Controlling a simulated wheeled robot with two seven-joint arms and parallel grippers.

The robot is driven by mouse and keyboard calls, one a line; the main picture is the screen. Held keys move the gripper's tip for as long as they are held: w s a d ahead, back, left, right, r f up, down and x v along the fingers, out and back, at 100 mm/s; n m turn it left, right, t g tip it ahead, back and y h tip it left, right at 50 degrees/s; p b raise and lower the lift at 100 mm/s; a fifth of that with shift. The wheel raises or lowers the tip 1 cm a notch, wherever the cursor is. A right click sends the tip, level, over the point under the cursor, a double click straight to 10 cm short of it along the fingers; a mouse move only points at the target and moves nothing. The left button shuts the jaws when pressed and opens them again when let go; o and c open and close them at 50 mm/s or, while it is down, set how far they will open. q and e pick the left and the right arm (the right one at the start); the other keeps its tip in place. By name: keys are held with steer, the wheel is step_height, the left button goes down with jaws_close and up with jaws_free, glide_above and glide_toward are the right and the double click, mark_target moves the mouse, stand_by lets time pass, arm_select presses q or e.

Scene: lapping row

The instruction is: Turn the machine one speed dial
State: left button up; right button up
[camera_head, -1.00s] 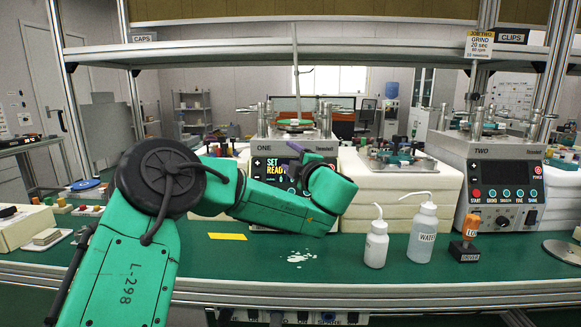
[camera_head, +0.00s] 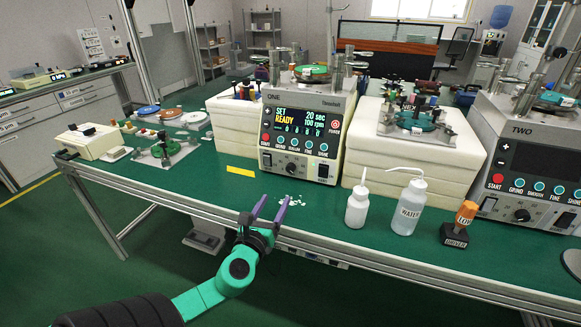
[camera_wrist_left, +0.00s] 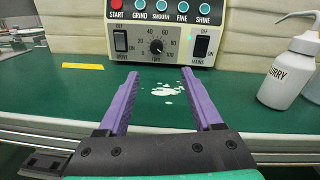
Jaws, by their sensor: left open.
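Machine one (camera_head: 300,125) is a cream box labelled ONE, standing on the green bench. Its screen reads SET READY, 20 sec, 100 rpm. The black speed dial (camera_head: 292,168) sits low on its front panel, and in the left wrist view the dial (camera_wrist_left: 156,46) has a scale up to 100 around it, between the drive and mains switches. My left gripper (camera_head: 270,208) is open and empty, its purple fingers pointing toward the panel from the bench's front edge. It is apart from the dial, which lies ahead between the fingertips in the wrist view. My right gripper is not seen.
White spots (camera_head: 291,200) mark the bench before machine one. A yellow strip (camera_head: 240,171) lies to its left. Machine two (camera_head: 528,160) stands at far right.

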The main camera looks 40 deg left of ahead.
mark_target(290, 170)
arm_select(q)
steer(key=shift+w+a, duration=0.25)
steer(key=shift+w, duration=0.1)
steer(key=x, duration=1.3)
steer(key=shift+w+a+f, duration=0.15)
steer(key=shift+w+a, duration=0.1)
steer(key=shift+a, duration=0.1)
jaws_close()
